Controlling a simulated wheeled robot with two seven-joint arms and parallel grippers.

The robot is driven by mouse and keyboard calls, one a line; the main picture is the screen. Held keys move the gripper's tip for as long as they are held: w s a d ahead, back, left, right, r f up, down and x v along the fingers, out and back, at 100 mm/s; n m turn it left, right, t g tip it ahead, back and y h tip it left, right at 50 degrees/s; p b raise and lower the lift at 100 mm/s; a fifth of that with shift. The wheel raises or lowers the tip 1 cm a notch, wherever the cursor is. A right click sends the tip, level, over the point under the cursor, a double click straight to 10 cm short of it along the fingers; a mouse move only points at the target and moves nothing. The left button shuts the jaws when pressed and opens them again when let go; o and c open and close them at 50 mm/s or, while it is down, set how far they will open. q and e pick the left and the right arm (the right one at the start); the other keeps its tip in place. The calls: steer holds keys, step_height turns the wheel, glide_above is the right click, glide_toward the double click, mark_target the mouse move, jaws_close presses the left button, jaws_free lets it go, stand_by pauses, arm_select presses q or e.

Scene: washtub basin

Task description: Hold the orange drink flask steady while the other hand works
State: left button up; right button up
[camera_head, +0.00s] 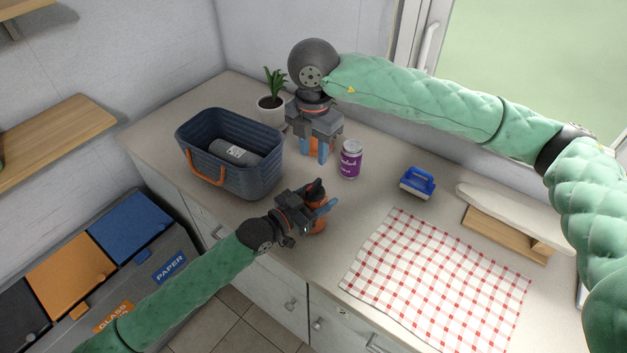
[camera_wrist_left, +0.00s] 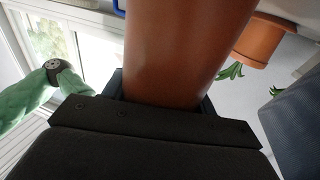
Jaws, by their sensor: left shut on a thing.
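The orange flask (camera_head: 317,222) with a black top stands roughly upright near the counter's front edge. My left gripper (camera_head: 324,208) reaches it from the left and is shut around its body, which is partly hidden by the fingers. In the left wrist view the flask (camera_wrist_left: 182,45) fills the middle, seated between the jaws. I cannot tell if its base touches the counter. My right gripper (camera_head: 318,153) points down behind the flask, just left of a purple can (camera_head: 349,162). The gap between its fingers is unclear.
A dark blue basket (camera_head: 195,150) holding a grey cylinder (camera_head: 237,154) stands left of the flask. A potted plant (camera_head: 271,108) is behind it. A blue-handled brush (camera_head: 418,184), a checked cloth (camera_head: 437,280) and an ironing-board-like item (camera_head: 510,215) lie to the right. Bare counter surrounds the can.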

mark_target(314, 184)
step_height(314, 184, down, 10)
steer(key=shift+f, duration=0.2)
stand_by(0.3)
jaws_close()
